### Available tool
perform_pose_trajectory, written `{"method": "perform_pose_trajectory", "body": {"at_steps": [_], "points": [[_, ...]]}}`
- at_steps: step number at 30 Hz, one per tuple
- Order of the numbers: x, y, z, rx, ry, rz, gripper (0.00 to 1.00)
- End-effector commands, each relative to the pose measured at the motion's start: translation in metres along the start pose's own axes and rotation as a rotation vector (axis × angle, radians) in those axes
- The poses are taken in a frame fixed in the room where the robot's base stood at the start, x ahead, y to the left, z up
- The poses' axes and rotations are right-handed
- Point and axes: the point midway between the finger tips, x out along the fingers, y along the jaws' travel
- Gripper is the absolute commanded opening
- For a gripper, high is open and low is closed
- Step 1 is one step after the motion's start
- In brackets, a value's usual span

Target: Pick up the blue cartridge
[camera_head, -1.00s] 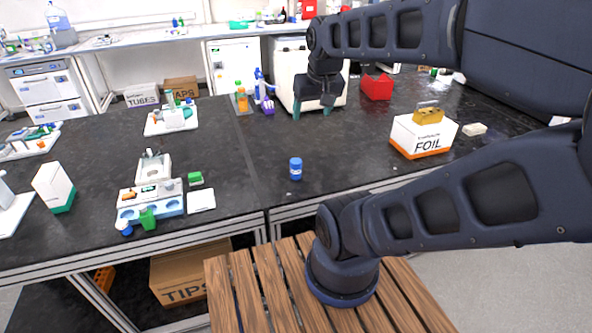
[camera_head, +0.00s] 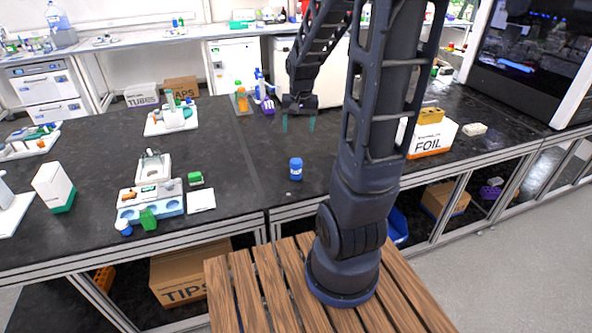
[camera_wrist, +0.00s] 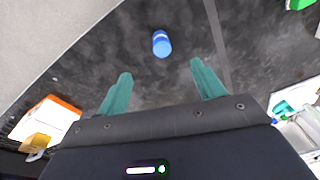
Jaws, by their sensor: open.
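The blue cartridge (camera_head: 296,168) stands upright on the black bench, near its front edge and left of my arm. It also shows in the wrist view (camera_wrist: 161,44), at the top centre, beyond my fingertips. My gripper (camera_head: 298,124) hangs above the bench, farther back than the cartridge. In the wrist view my gripper (camera_wrist: 162,84) has its two teal fingers wide apart, with only bench between them. The cartridge is apart from the fingers and fully visible.
A FOIL box (camera_head: 431,137) with a yellow item on top stands to the right, partly behind my arm. The bench around the cartridge is clear.

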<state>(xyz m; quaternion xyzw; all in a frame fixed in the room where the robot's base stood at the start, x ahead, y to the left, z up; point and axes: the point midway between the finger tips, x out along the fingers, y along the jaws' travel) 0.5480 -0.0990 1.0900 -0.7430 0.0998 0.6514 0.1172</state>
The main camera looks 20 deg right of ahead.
Motion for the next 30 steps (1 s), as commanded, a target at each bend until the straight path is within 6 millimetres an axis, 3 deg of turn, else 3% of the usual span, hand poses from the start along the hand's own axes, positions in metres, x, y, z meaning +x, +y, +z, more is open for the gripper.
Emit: {"method": "perform_pose_trajectory", "body": {"at_steps": [12,23,30], "points": [[0.094,0.002,-0.033,0.122,-0.101,0.042,0.68],[0.126,0.004,-0.037,0.153,-0.123,0.055,0.68],[0.157,0.005,-0.033,0.152,-0.124,0.055,0.68]]}}
